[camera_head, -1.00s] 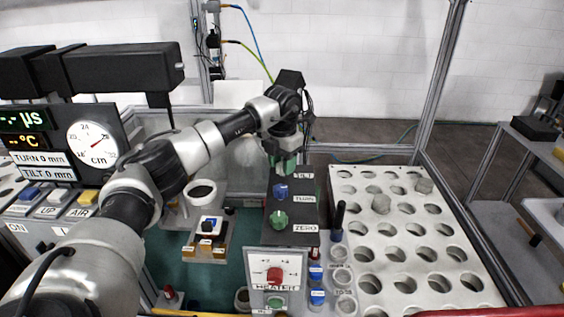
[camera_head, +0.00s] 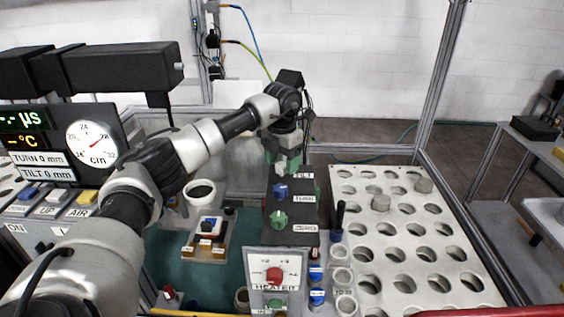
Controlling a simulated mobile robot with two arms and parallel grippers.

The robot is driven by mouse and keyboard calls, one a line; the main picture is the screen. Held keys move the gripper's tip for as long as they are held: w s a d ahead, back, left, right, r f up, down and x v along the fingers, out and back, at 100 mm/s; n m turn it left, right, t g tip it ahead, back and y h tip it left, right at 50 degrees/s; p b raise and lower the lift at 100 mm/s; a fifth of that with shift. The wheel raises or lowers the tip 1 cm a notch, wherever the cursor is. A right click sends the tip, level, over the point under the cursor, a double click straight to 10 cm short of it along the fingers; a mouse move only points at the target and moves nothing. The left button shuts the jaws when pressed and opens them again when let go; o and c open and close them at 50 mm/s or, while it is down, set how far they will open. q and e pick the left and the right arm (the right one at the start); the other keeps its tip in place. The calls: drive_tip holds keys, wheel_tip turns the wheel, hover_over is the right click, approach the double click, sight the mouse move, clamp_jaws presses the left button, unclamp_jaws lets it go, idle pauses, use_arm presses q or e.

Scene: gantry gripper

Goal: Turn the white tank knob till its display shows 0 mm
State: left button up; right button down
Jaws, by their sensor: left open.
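My left gripper (camera_head: 282,166) points down over the far end of a black control box (camera_head: 302,212) in the head view. It is open. The box carries a blue knob (camera_head: 281,191) and, nearer, a green knob (camera_head: 279,219) beside a label that reads ZERO. At the left, a display panel (camera_head: 42,167) has two white strips that read TURN 0 mm and TILT 0 mm. My right gripper is not in view.
A white rack with many round holes (camera_head: 345,182) stands right of the box. A heater panel with a red knob (camera_head: 274,275) is in front. A round dial (camera_head: 91,141) is at the left. A white cup (camera_head: 200,193) stands left of the box.

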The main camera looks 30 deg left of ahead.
sight(282, 164)
use_arm(q)
wheel_tip(282, 164, up, 10)
drive_tip(key=b, duration=0.2)
drive_tip(key=shift+r, duration=0.15)
idle(0.4)
